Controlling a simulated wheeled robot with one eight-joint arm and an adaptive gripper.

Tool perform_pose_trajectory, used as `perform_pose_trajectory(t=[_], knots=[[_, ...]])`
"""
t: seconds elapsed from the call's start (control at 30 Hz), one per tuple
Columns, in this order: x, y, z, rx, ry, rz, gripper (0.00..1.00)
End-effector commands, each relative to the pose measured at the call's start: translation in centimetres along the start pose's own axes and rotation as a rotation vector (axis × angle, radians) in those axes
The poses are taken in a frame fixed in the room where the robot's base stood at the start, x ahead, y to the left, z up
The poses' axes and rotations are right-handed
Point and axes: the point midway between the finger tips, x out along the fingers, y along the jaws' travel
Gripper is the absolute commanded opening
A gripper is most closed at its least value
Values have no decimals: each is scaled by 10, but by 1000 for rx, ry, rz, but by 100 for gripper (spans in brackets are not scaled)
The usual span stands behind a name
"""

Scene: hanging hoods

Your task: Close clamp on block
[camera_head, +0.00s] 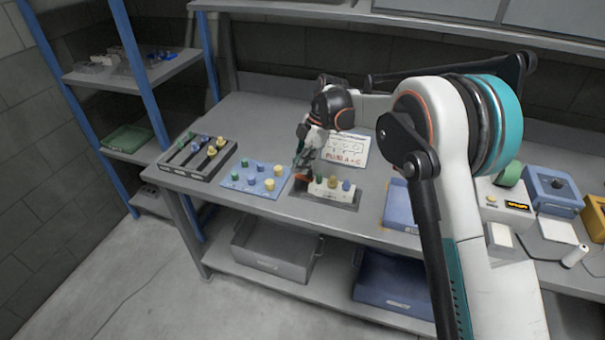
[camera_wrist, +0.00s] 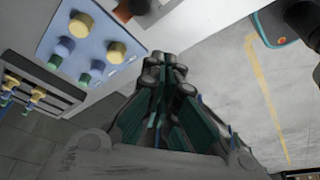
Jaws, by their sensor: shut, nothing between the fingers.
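A small reddish part (camera_head: 303,178), which looks like the clamp, is at the block's left end. Whether it is open or closed cannot be told. A reddish-brown part also shows at the top of the wrist view (camera_wrist: 124,11). My gripper (camera_head: 301,158) is just above and behind the reddish part, pointing down. In the wrist view my gripper's fingers (camera_wrist: 167,66) are together with nothing between them. Contact with the reddish part cannot be told.
A blue board (camera_head: 256,180) with yellow, green and blue knobs lies left of the block. A dark slotted rack (camera_head: 199,158) stands at the table's left end. A sheet with red writing (camera_head: 346,149) lies behind. A blue tray (camera_head: 398,205) is to the right.

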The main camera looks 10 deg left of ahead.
Motion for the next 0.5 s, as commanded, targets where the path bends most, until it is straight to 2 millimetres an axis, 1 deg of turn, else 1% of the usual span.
perform_pose_trajectory(t=[0.03,0.2,0.3,0.5], knots=[[-13,2,-2,1,0,0,0],[-39,9,-3,1,0,0,0],[-48,11,-4,1,0,0,0],[-54,13,-5,0,0,0,0]])
